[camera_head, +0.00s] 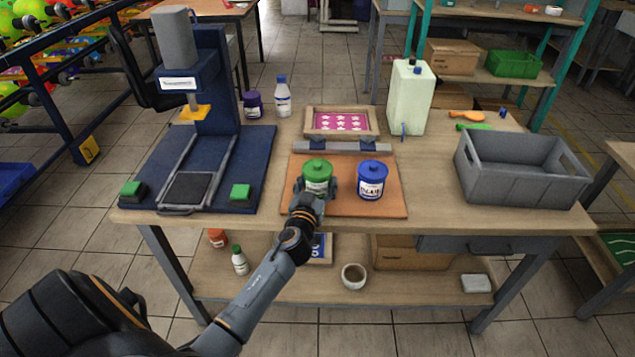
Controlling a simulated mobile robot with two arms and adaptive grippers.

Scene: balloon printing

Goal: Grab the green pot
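The green pot (317,171) has a green lid and a pale label. It stands upright on the orange-brown board (345,206) on the workbench. My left gripper (317,188) is at the near side of the green pot, low down, with a finger visible on each side of it. I cannot tell whether the fingers press on the pot or stand apart from it. The gripper and wrist hide the pot's lower front. A blue pot (371,181) stands close to the right of the green one. My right gripper is not in view.
A blue press (215,150) stands left on the workbench (430,200). A framed pink star screen (340,122) lies behind the pots. A grey crate (520,185) is at the right, and a pale canister (410,98) stands behind. Bare bench lies between board and crate.

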